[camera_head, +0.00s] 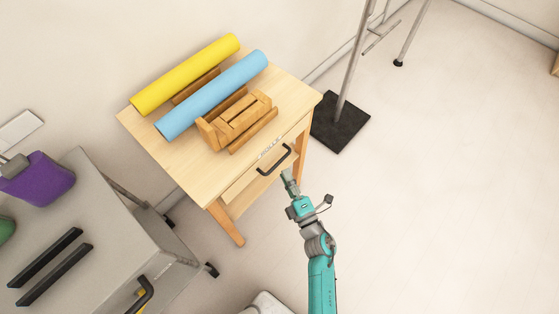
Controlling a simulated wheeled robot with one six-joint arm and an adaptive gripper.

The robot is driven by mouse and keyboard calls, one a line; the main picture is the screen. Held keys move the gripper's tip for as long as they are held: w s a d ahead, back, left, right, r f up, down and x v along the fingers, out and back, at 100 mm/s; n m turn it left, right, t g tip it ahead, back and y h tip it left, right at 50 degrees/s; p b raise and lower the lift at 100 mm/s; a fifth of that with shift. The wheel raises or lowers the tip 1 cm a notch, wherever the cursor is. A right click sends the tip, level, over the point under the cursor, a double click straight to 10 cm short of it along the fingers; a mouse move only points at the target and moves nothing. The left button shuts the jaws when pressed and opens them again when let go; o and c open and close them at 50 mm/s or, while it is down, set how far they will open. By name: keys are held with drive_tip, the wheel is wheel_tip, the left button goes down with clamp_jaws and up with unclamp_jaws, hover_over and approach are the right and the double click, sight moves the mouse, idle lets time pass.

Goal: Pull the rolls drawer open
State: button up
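The rolls drawer (245,182) is in the front of a light wooden table (147,135). Its front looks flush with the table, so the drawer appears closed. A small label, too small to read surely, sits at the table's front edge above the handle. The black bar handle (274,165) stands out from the drawer front.
A yellow roll (185,75) and a blue roll (212,95) lie on wooden holders on the table. A grey cabinet (110,228) with a purple container (38,179) stands at left. A stand with a black base (340,123) is behind right. Floor at right is clear.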

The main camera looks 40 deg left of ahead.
sight(279, 161)
drive_tip(key=x, duration=0.6)
clamp_jaws()
